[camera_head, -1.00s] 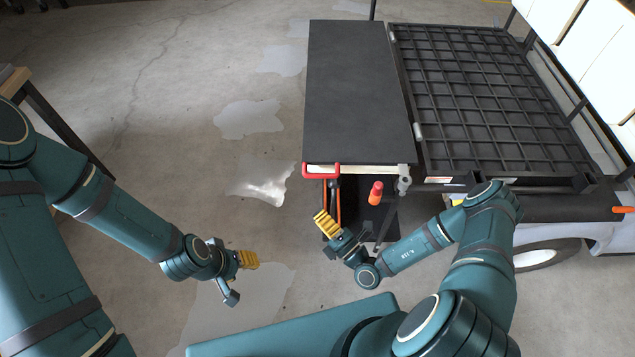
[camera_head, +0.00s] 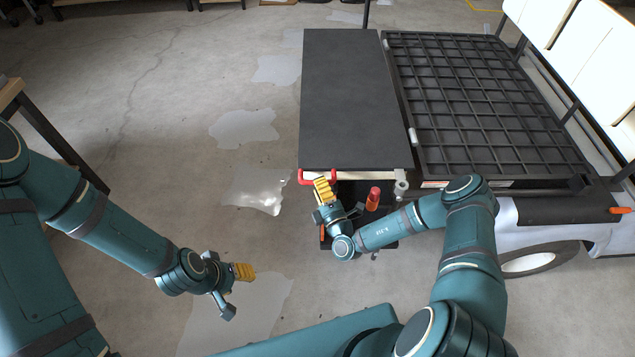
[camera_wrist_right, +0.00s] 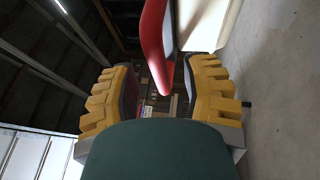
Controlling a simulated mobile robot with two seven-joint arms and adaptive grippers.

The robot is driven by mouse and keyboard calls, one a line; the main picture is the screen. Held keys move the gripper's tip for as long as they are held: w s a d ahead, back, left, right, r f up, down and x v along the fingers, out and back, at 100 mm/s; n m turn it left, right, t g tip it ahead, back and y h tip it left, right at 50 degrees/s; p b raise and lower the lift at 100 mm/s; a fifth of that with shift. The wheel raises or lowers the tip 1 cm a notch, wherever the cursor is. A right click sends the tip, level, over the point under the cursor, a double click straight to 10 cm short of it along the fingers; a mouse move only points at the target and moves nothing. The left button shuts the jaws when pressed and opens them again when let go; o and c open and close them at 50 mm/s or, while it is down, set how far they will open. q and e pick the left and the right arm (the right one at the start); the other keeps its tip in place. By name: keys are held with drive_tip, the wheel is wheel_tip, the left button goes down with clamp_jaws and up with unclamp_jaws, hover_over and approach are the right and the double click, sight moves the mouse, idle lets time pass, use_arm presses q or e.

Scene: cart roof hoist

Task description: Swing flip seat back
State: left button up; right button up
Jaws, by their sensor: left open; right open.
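The golf cart's black gridded platform (camera_head: 470,100) lies flat at the right. White, cushion-like panels (camera_head: 600,65) stand along its far right side; which part is the flip seat I cannot tell for sure. My right gripper (camera_head: 323,190) is open at the red handle (camera_head: 303,178) on the near end of a black-topped trolley. In the right wrist view the red handle (camera_wrist_right: 154,45) shows between the spread yellow fingers of the right gripper (camera_wrist_right: 160,95); I see no grip on it. My left gripper (camera_head: 244,272) is open and empty over the floor.
The trolley's flat black top (camera_head: 350,100) stands close along the platform's left side. An orange-red cylinder (camera_head: 373,198) sits below its near edge. A cart wheel (camera_head: 530,262) is at lower right. A table (camera_head: 50,145) stands at the left edge. The floor between is open.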

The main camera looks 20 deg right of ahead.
drive_tip(key=shift+x, duration=0.95)
clamp_jaws()
drive_tip(key=shift+r, duration=0.1)
